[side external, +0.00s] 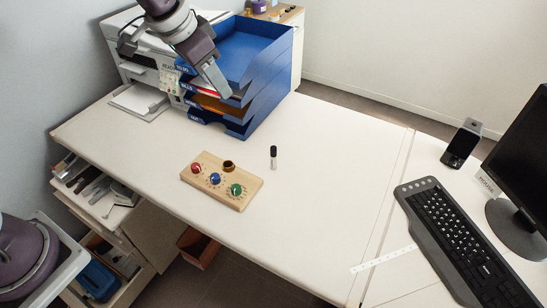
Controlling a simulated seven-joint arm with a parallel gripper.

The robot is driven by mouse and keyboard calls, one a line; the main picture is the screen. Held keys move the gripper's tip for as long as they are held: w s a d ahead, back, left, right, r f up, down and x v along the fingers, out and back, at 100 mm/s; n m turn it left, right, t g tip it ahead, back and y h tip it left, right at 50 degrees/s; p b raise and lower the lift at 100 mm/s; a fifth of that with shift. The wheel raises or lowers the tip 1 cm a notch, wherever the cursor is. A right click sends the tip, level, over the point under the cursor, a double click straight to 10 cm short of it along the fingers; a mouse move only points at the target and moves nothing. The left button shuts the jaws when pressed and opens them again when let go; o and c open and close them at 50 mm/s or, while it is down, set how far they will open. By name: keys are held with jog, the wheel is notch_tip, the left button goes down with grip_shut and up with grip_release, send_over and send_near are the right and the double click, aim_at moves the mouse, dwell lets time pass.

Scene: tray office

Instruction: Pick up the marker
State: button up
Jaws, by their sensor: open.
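The marker (273,157) is small, with a black upper part and a pale lower part. It appears to stand upright on the white desk, to the right of a wooden board. My gripper (222,91) is up at the back left, in front of the blue tray stack, well apart from the marker. It is open, and I see nothing held in it. The fingertips are small in this view.
The wooden board (245,197) has red, blue and green knobs and a dark round hole. A blue tray stack (268,97) and a printer (140,66) stand at the back left. A keyboard (455,235), monitor (525,155) and phone (461,144) are at right. The desk around the marker is clear.

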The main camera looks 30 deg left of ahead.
jog(key=m+h, duration=0.1)
send_near(274, 153)
jog(key=shift+m+g+h, duration=0.3)
jog(key=shift+m+g, duration=0.1)
jog(key=x, duration=0.7)
jog(key=w+a+x, duration=0.1)
jog(key=x, duration=0.3)
jog(key=shift+a, duration=0.1)
grip_shut()
